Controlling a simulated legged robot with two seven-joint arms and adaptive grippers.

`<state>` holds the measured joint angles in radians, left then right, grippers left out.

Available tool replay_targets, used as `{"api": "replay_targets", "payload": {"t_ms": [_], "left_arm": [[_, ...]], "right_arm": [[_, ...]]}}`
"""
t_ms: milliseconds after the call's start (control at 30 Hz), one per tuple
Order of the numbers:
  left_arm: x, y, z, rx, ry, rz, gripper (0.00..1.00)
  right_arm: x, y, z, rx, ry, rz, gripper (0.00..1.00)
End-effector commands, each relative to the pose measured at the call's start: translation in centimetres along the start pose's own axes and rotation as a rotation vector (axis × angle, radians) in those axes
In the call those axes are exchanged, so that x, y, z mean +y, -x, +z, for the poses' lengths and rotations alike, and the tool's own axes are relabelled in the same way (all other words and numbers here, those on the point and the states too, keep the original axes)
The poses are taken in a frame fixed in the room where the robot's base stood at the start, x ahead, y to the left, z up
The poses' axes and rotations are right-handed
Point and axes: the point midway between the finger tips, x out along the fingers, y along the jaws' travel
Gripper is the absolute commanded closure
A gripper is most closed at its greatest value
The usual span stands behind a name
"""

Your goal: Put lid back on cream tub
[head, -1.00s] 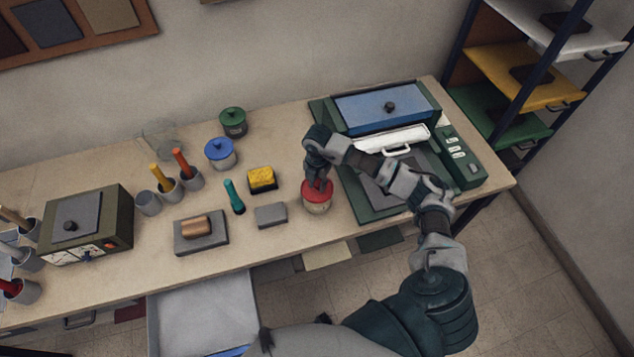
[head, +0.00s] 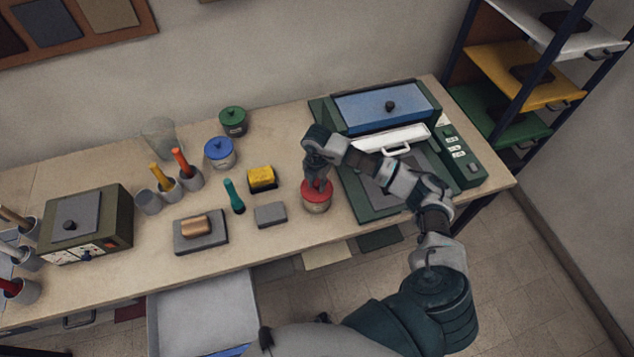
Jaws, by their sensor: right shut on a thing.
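The cream tub (head: 317,206) stands upright on the bench, left of the green press. The red lid (head: 318,189) is at the top of the tub. I cannot tell whether it is fully seated or slightly raised. My right gripper (head: 317,181) points down from above and is shut on the red lid, with its fingers at the lid's middle. The fingers hide part of the lid. My left gripper is not in view.
The green press (head: 375,213) stands close right of the tub. A grey block (head: 270,215), yellow sponge-like block (head: 262,178) and teal-handled tool (head: 234,195) lie left. Blue-lidded (head: 220,154) and green-lidded (head: 233,121) tubs stand behind. The bench's front edge is near.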

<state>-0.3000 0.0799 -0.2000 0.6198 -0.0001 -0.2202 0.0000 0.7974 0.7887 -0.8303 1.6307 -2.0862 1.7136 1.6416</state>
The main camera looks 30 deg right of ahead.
Motion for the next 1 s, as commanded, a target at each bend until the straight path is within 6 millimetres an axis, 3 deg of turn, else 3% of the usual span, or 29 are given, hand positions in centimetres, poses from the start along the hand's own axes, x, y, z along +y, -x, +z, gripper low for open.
{"api": "replay_targets", "payload": {"t_ms": [367,400,500,700,733,833,1000], "left_arm": [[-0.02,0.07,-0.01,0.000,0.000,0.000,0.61],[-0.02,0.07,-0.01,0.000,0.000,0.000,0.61],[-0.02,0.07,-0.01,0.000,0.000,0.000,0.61],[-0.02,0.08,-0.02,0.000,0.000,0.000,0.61],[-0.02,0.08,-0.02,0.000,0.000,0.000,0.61],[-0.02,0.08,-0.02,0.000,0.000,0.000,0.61],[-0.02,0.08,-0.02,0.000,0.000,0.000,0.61]], "right_arm": [[-0.03,-0.05,0.05,0.000,0.000,0.000,1.00],[-0.03,-0.05,0.05,0.000,0.000,0.000,0.69],[-0.03,-0.05,0.05,0.000,0.000,0.000,0.44],[-0.03,-0.05,0.05,0.000,0.000,0.000,0.44],[-0.04,-0.06,0.05,0.000,0.000,0.000,0.42],[-0.04,-0.06,0.05,0.000,0.000,0.000,0.19],[-0.04,-0.06,0.06,0.000,0.000,0.000,0.19]]}}
